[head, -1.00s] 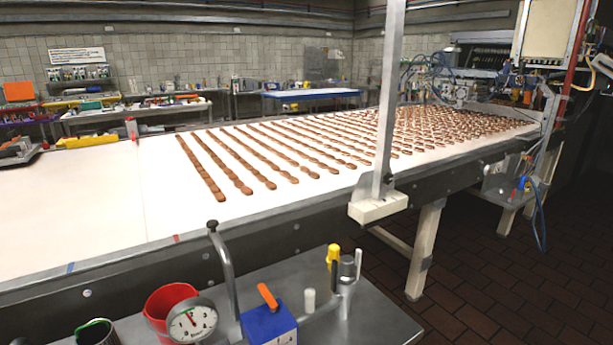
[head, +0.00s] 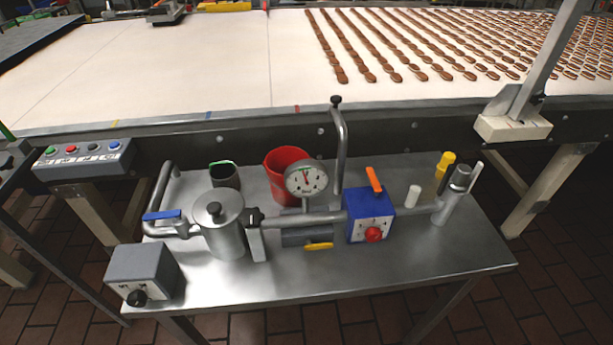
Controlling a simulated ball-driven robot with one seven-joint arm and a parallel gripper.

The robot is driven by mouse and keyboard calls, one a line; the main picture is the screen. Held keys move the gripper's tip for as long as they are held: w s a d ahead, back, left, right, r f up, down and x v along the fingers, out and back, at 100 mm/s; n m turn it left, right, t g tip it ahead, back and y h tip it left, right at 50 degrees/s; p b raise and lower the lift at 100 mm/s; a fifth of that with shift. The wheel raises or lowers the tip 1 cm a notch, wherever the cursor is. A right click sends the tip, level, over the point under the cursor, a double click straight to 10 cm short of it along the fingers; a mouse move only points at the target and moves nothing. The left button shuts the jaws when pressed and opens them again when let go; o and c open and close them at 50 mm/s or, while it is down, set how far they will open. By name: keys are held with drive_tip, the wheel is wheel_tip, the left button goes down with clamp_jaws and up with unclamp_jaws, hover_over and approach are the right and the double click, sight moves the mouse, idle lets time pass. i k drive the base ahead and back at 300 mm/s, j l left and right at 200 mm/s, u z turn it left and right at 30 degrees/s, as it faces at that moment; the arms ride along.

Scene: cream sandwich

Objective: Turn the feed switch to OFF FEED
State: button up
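No label reading "feed" or "OFF FEED" is legible, so I cannot tell which control is the feed switch. A grey box (head: 144,270) with a black knob (head: 137,298) on its front stands at the front left of the steel table. Small marks around the knob are too small to read. A blue box (head: 369,216) with a red knob (head: 374,234) and an orange lever (head: 374,180) stands right of the middle of the table. A grey panel (head: 85,159) with several coloured buttons is on the conveyor's side at the left. My gripper is not in view.
The steel table (head: 330,292) also holds a metal pot (head: 219,235), a pipe with a dial gauge (head: 306,180), a red bucket (head: 280,185) and a yellow-topped bottle (head: 445,160). Its front strip is clear. The white conveyor (head: 200,65) with rows of biscuits runs behind.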

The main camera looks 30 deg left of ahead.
sight(138, 298)
drive_tip(key=u, duration=1.65)
